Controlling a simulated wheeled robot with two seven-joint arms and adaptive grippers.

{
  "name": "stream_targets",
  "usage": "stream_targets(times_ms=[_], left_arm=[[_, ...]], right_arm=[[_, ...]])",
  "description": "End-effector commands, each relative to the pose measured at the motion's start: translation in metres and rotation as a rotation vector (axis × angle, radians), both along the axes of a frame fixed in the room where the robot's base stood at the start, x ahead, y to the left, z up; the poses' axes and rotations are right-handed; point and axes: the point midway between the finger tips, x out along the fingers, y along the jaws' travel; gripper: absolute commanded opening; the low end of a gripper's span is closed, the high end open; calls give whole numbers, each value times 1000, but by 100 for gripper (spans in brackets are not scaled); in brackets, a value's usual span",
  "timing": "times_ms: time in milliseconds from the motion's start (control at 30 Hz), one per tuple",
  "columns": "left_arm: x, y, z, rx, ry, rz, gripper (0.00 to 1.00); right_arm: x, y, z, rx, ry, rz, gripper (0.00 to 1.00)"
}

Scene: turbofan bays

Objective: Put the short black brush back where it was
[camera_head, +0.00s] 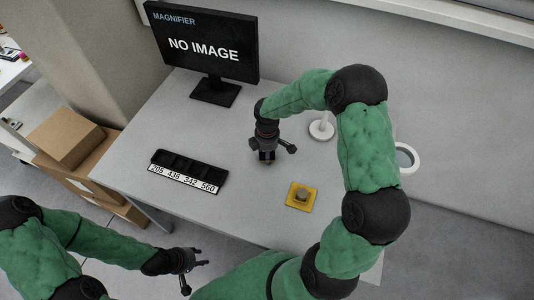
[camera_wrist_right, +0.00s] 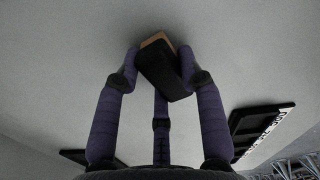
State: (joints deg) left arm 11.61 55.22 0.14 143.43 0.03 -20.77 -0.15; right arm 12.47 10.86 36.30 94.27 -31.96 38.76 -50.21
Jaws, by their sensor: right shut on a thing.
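My right gripper (camera_head: 268,158) is above the grey table, right of the compartment tray. In the right wrist view its fingers (camera_wrist_right: 159,70) are closed around a small black block with a tan end, which looks like the short black brush (camera_wrist_right: 163,72). In the head view the brush is mostly hidden by the gripper. The black tray (camera_head: 188,171) has several compartments and a white number strip along its front; its compartments look dark, and I cannot tell what lies in them. My left gripper (camera_head: 196,272) is open and empty, low in front of the table.
A yellow square plate with a brownish knob (camera_head: 301,195) lies right of the tray. A monitor (camera_head: 205,45) stands at the back left. A white round-based stand (camera_head: 321,130) and a white ring (camera_head: 406,158) are behind my right arm. Cardboard boxes (camera_head: 67,138) sit left of the table.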

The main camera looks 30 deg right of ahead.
Motion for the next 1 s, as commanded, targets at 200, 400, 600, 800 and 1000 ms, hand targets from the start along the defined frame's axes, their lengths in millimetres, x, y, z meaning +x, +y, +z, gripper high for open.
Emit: stream_targets(times_ms=[200,400,600,800,1000], left_arm=[[0,0,-1,0,0,0,40],[0,0,-1,0,0,0,40],[0,0,3,0,0,0,40],[0,0,15,0,0,0,40],[0,0,27,0,0,0,40]], right_arm=[[0,0,-2,0,1,0,62],[0,0,-2,0,1,0,62],[0,0,7,0,-1,0,62],[1,0,43,-1,-4,0,62],[1,0,83,0,-3,1,62]])
